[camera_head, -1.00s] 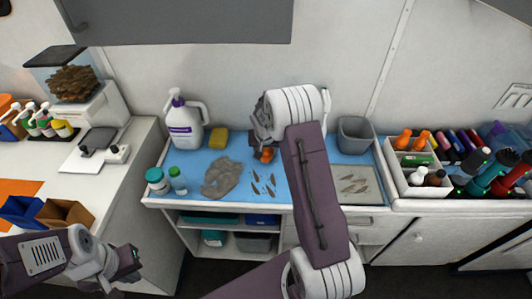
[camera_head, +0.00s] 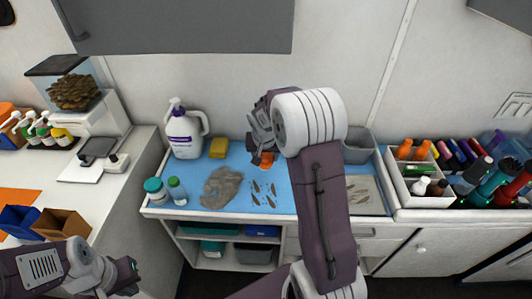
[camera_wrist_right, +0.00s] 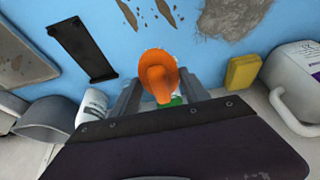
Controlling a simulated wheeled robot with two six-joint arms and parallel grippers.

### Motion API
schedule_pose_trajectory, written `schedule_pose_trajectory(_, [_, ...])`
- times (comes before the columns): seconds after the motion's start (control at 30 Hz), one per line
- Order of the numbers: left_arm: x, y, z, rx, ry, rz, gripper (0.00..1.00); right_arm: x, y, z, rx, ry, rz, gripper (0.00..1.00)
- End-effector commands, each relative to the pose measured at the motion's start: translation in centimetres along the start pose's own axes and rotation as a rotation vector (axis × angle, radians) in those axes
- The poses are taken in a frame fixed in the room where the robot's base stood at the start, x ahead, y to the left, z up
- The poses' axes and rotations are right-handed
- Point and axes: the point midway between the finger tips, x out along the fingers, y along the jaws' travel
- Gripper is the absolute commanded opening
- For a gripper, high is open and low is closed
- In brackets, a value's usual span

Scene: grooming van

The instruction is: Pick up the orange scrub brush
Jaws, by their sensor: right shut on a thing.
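The orange scrub brush (camera_wrist_right: 160,76) shows in the right wrist view between the fingers of my right gripper (camera_wrist_right: 162,98), which is shut on it. A small green part shows just below the orange part. In the head view a bit of the orange brush (camera_head: 264,161) shows under my right gripper (camera_head: 258,150), over the blue mat; the arm hides much of it. I cannot tell whether the brush touches the mat. My left gripper (camera_head: 128,275) is at the lower left, away from the counter, and its jaws are too small to read.
On the blue mat (camera_head: 237,157) are a grey-brown clump (camera_head: 221,187), a yellow sponge (camera_head: 218,148), a white jug (camera_head: 184,133) and two small bottles. A grey bin (camera_head: 357,147) stands behind my right arm. A crowded organizer (camera_head: 414,187) is at right.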

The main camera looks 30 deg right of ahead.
Motion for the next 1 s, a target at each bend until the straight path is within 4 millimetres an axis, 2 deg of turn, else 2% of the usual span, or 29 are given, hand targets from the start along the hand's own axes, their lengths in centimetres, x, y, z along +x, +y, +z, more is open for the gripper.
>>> schedule_pose_trajectory(0.03, [0.8, 0.0, 0.1, 0.0, 0.0, 0.0, 0.0, -0.3, -0.1, 1.5, -0.003, 0.002, -0.002, 0.03])
schedule_pose_trajectory(0.3, [3.2, -0.1, 0.3, 0.0, 0.0, 0.0, 0.0, -3.6, -0.1, 9.7, -0.004, 0.004, -0.004, 0.03])
schedule_pose_trajectory(0.43, [3.7, -0.1, 0.4, 0.0, 0.0, 0.0, 0.0, -4.8, -0.1, 12.3, -0.004, 0.004, -0.004, 0.03])
schedule_pose_trajectory(0.63, [3.9, -0.1, 0.4, 0.0, 0.0, 0.0, 0.0, -5.7, 0.0, 14.0, 0.0, 0.002, -0.002, 0.03])
schedule_pose_trajectory(0.9, [3.9, -0.1, 0.4, 0.0, 0.0, 0.0, 0.0, -5.8, 0.0, 14.2, 0.0, 0.001, -0.001, 0.03])
schedule_pose_trajectory(0.93, [3.9, -0.1, 0.4, 0.0, 0.0, 0.0, 0.0, -5.8, 0.0, 14.2, 0.0, 0.001, -0.001, 0.48])
schedule_pose_trajectory(1.0, [3.9, -0.1, 0.4, 0.0, 0.0, 0.0, 0.0, -5.8, 0.0, 14.2, 0.0, 0.001, -0.001, 0.28])
